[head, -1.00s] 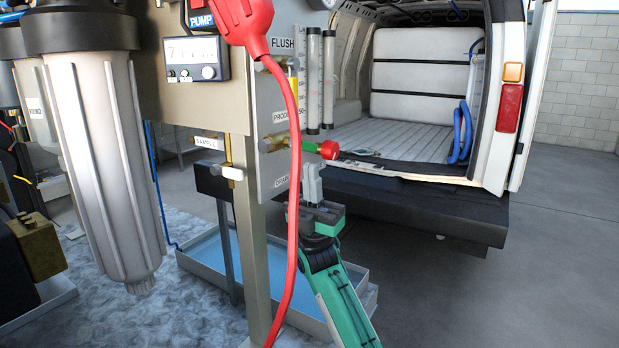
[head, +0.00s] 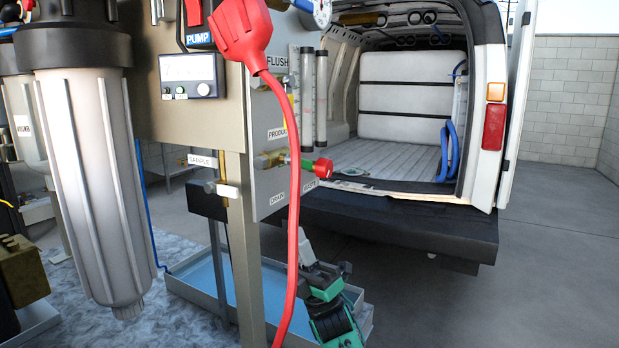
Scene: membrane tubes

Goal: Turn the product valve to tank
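The product valve is on the side of the grey panel (head: 262,185), below the "PRODUCT" label (head: 277,132). It shows a brass body (head: 266,160), a short green part and a round red knob (head: 323,168) sticking out to the right. Labels reading "DRAIN" and apparently "WASTE" are below it. I cannot read a tank mark. My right gripper (head: 318,262) is low, below the valve and apart from it, just right of the red cable. It is dark and angled, partly hidden behind the cable; its finger gap is unclear. My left gripper is not in view.
A thick red cable (head: 294,200) hangs from a red plug (head: 240,35) in front of the panel. A large filter housing (head: 95,180) stands at left. A blue-lined tray (head: 190,285) lies below. The open van (head: 400,215) is behind; floor at right is clear.

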